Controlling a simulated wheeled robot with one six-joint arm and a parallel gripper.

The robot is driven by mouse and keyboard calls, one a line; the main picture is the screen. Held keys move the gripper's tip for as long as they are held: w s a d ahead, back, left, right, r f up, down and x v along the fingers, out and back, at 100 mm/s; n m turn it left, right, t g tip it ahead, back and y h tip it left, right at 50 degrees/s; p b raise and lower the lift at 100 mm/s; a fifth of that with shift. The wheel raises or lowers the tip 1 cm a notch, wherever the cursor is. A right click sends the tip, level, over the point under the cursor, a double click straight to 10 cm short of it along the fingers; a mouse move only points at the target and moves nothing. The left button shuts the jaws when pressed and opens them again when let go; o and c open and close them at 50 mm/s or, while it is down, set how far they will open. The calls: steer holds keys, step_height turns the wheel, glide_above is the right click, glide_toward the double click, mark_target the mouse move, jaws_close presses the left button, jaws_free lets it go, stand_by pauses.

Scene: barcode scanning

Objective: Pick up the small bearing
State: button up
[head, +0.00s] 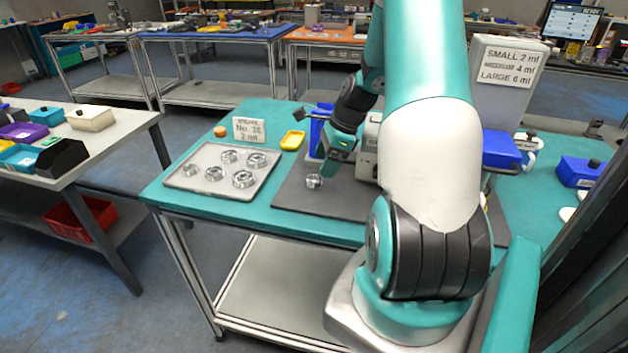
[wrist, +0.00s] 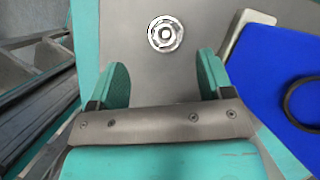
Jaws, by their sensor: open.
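A small silver ring-shaped bearing (head: 314,181) lies on the dark grey mat (head: 290,197), apart from the tray. In the wrist view this bearing (wrist: 165,34) is just past the fingertips, roughly centred between them. My gripper (head: 322,160) is above it, pointing down at the mat; its teal fingers (wrist: 163,68) are spread with nothing between them. Several more bearings of different sizes, such as a large one (head: 243,179) and a smaller one (head: 190,170), lie on a light grey tray (head: 205,190) to the left.
A yellow dish (head: 293,140) and a label card (head: 248,129) stand behind the tray. A blue object (wrist: 290,75) is close right of the fingers in the wrist view. A blue bin (head: 500,150) is behind my arm. The mat's front left is clear.

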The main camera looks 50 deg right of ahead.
mark_target(315, 180)
steer(key=shift+w+d+p+x, duration=0.15)
steer(key=shift+p+x, duration=0.2)
steer(key=shift+x, duration=1)
steer(key=shift+w+d+p+x, duration=0.15)
steer(key=shift+p+x, duration=0.15)
steer(key=shift+x, duration=1.05)
steer(key=shift+s, duration=0.1)
steer(key=c, duration=1)
steer(key=shift+c, duration=0.2)
steer(key=shift+r, duration=0.1)
step_height(315, 180, up, 20)
steer(key=shift+b, duration=0.35)
